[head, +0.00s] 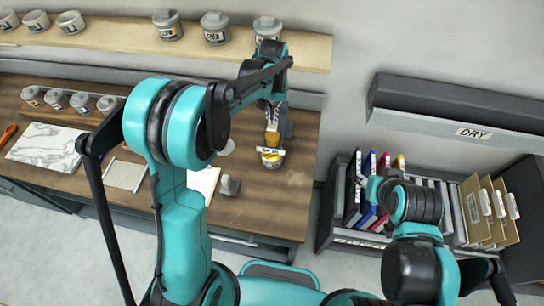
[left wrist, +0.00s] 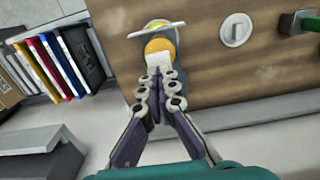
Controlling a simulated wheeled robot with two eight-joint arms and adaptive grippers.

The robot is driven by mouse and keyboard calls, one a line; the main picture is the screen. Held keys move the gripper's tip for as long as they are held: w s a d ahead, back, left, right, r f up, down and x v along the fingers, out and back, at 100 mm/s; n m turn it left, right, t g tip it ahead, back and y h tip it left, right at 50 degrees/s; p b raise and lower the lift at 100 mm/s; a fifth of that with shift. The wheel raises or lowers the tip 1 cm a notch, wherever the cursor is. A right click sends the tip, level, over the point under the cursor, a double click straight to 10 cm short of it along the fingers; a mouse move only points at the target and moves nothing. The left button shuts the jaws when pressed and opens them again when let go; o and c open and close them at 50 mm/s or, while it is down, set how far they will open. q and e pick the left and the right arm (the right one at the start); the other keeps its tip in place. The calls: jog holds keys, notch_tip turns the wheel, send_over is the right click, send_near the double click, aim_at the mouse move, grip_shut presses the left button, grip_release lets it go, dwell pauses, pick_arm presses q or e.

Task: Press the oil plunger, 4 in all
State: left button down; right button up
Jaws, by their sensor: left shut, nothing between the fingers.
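The oil bottle (head: 272,157) stands near the right end of the wooden bench, with a pale label and a yellow-orange body. In the left wrist view an orange round part (left wrist: 160,46) shows just beyond my fingertips, with a white plate and yellow patch behind it. My left gripper (head: 272,127) is above the bottle, pointing down. In the left wrist view my left gripper (left wrist: 158,70) has its fingers together, with nothing between them. The fingertips overlap the orange part's edge; I cannot tell whether they touch. My right arm is at the right; its gripper does not show.
A shelf (head: 120,37) with several lidded jars runs above the bench. Small jars, a marble slab (head: 47,147) and a grey block (head: 229,185) are on the bench. A rack of coloured binders (head: 352,200) stands at the right, under a "DRY" shelf (head: 440,105).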

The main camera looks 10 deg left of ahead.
pick_arm(q)
jog(key=shift+f, duration=0.15)
dwell(0.3)
jog(key=shift+f+b, duration=1.3)
jog(key=shift+f, duration=0.15)
jog(key=shift+r, duration=0.15)
jog(key=shift+r+p, duration=0.9)
jog(key=shift+r, duration=0.55)
jog(key=shift+f, duration=0.15)
